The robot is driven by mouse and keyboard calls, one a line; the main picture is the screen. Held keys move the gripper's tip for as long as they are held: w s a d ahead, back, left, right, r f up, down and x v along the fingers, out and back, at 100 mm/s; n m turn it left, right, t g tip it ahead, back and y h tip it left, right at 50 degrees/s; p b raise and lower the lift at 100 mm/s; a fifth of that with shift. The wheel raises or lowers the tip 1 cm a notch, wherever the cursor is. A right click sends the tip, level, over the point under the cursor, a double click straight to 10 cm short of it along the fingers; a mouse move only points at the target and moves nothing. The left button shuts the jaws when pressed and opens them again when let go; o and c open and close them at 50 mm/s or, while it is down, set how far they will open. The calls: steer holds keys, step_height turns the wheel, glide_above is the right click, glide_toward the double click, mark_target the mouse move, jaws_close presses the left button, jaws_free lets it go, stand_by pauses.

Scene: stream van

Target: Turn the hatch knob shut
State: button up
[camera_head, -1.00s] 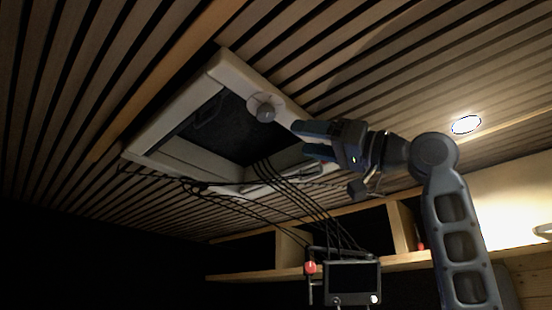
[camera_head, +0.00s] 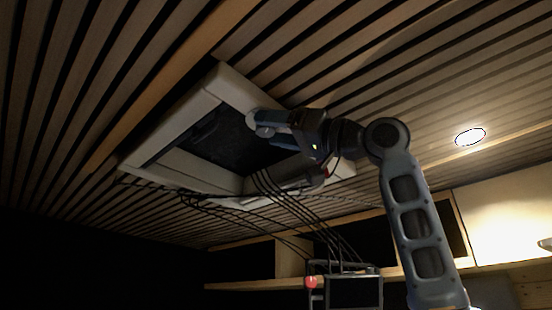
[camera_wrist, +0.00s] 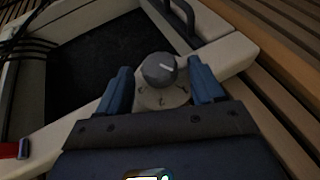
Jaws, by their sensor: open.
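The hatch knob (camera_wrist: 160,70) is a round grey dial with a white pointer line, on a pale round plate with dark marks on the hatch frame. Its pointer slants up to the right in the wrist view. The pale hatch frame (camera_head: 185,115) is set in the slatted ceiling around a dark panel (camera_head: 215,142). My gripper (camera_wrist: 157,82) is open, its two blue fingers on either side of the knob in the wrist view; I cannot tell whether they touch it. In the head view my gripper (camera_head: 262,124) covers most of the knob.
Dark cables (camera_head: 290,205) hang below the hatch toward a screen device (camera_head: 354,292) with a red knob (camera_head: 311,282). A dark handle (camera_wrist: 178,18) stands on the hatch. A shelf and a ceiling lamp (camera_head: 470,137) lie to the right. A red piece (camera_wrist: 22,149) shows at lower left.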

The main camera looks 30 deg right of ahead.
steer(key=c, duration=1.1)
steer(key=shift+o, duration=0.2)
steer(key=shift+a+f+h, duration=0.1)
steer(key=shift+h, duration=0.3)
steer(key=m+t+h+b, duration=0.1)
steer(key=m+t+h, duration=0.1)
steer(key=shift+s+a+h+b, duration=0.2)
steer(key=shift+h+b, duration=0.15)
steer(key=shift+h, duration=0.05)
steer(key=shift+a+m+t+h+b, duration=0.3)
steer(key=shift+m+h+b, duration=0.4)
steer(key=shift+m+h, duration=1.6)
steer(key=shift+a+m+t+h+b, duration=0.25)
steer(key=shift+m+h+b, duration=0.55)
steer(key=shift+h, duration=2.85)
steer(key=shift+a+m+t+h+b, duration=0.3)
steer(key=shift+m+h+b, duration=0.25)
steer(key=shift+m+h, duration=1.8)
steer(key=shift+n+h, duration=0.45)
steer(key=shift+h, duration=0.55)
